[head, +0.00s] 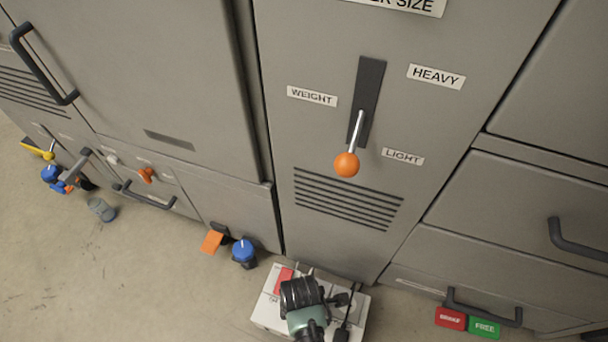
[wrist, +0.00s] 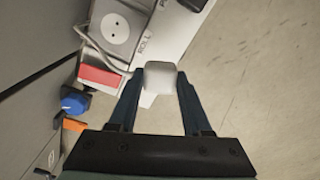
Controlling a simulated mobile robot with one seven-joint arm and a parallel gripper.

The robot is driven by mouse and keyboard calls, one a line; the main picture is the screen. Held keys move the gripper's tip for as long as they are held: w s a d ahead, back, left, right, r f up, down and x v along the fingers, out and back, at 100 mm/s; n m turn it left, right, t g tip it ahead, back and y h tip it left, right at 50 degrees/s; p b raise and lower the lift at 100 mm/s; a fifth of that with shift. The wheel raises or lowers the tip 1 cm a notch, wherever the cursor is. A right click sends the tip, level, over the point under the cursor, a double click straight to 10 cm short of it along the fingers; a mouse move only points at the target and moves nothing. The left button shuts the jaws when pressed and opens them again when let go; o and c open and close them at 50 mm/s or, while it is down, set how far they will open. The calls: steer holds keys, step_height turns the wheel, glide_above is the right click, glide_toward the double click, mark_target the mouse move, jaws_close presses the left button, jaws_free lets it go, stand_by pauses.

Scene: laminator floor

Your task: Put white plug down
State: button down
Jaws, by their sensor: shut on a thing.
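The white plug (wrist: 160,82) is a small rounded pale block between the fingertips of my gripper (wrist: 159,76) in the wrist view. The two dark fingers are shut on it from both sides. A pale cord runs from near the plug toward the upper left, past the socket. A round white socket (wrist: 115,28) with two holes is empty, on a grey plate beyond the plug. In the head view my wrist hangs over the white socket box (head: 264,318) and the plug cannot be made out.
A red switch (head: 283,280) sits on the box. A blue knob (head: 243,251) and an orange flap (head: 211,241) are left of it on the cabinet foot. Red (head: 450,318) and green (head: 485,327) blocks stand right. Bare floor (wrist: 255,75) lies right in the wrist view.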

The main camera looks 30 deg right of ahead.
steer(key=shift+w+f+b, duration=0.1)
steer(key=shift+f+b, duration=1.6)
steer(key=shift+f, duration=1.35)
steer(key=shift+f, duration=0.1)
steer(key=shift+f, duration=0.5)
steer(key=shift+c, duration=1.7)
jaws_free()
steer(key=shift+r, duration=0.1)
step_height(320, 180, up, 13)
steer(key=p, duration=0.7)
steer(key=shift+p, duration=0.3)
